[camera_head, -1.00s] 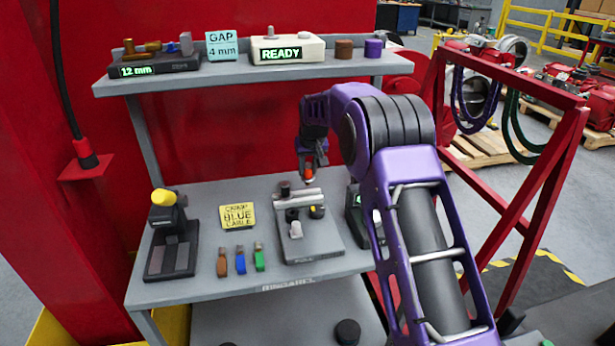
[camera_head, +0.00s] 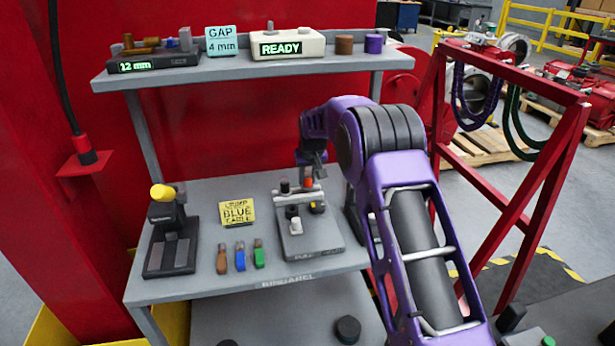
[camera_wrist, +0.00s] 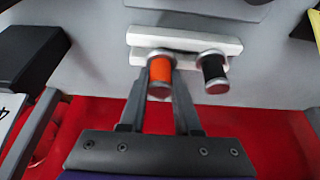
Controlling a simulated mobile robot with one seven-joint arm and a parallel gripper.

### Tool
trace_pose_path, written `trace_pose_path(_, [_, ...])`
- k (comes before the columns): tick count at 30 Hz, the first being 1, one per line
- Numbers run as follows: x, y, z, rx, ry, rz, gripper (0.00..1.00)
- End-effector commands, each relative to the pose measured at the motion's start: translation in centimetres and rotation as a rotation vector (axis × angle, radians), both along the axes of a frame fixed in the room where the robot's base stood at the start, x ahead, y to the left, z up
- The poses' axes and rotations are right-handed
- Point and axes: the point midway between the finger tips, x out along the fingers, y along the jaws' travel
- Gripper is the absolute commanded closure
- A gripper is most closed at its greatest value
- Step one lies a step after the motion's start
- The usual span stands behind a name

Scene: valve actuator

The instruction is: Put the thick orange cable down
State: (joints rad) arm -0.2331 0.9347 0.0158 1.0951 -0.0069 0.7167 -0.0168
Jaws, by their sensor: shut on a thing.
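The thick orange cable (camera_head: 307,183) is a short upright orange cylinder. It also shows between my fingers in the wrist view (camera_wrist: 160,72). My gripper (camera_head: 313,168) is shut on it, with a finger on either side in the wrist view (camera_wrist: 161,88). The cable is at the right end of the pale bar (camera_head: 297,194) on the grey fixture (camera_head: 312,240). Its lower end overlaps the bar in the wrist view; I cannot tell whether it is fully seated. A black cylinder (camera_head: 285,187) stands at the bar's other end.
Brown (camera_head: 222,260), blue (camera_head: 240,260) and green (camera_head: 259,256) pieces lie left of the fixture, below a yellow "BLUE CABLE" card (camera_head: 237,214). A black tool with a yellow knob (camera_head: 170,240) stands further left. The upper shelf (camera_head: 250,72) holds a "READY" box (camera_head: 290,46).

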Motion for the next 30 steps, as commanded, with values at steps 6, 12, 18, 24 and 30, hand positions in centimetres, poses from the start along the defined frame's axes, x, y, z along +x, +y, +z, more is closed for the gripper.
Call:
trace_pose_path(6, [0.0, 0.0, 0.0, 0.0, 0.0, 0.0, 0.45])
trace_pose_path(12, [0.0, 0.0, 0.0, 0.0, 0.0, 0.0, 0.39])
trace_pose_path(18, [0.0, 0.0, 0.6, 0.0, -0.001, 0.0, 0.39])
trace_pose_path(24, [-0.7, -0.2, 3.4, 0.001, -0.003, 0.0, 0.39])
trace_pose_path(30, [-2.5, -0.7, 7.6, 0.001, -0.003, 0.0, 0.39])
